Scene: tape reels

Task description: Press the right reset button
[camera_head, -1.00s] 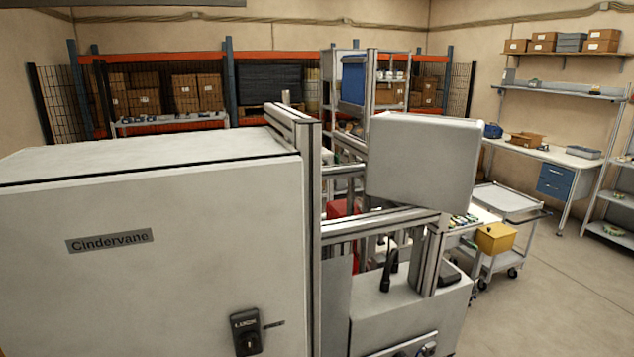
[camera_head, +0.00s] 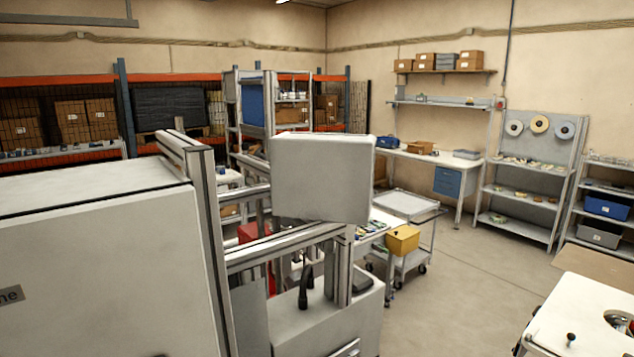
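No reset button can be made out in the head view. A large pale cabinet (camera_head: 105,270) fills the left foreground, with part of a dark nameplate (camera_head: 11,294) at the left edge. Beside it stands a machine of metal profile frames (camera_head: 285,243) with a grey box (camera_head: 322,178) mounted on top, seen from behind or the side. Its lower pale housing (camera_head: 325,325) is cut off by the bottom edge. Neither of my grippers is in view.
A white-topped machine or table (camera_head: 580,325) stands at the lower right. A cart with a yellow bin (camera_head: 403,240) stands behind the framed machine. A shelf with tape reels (camera_head: 540,124) stands at the back right. Open floor (camera_head: 450,300) lies between.

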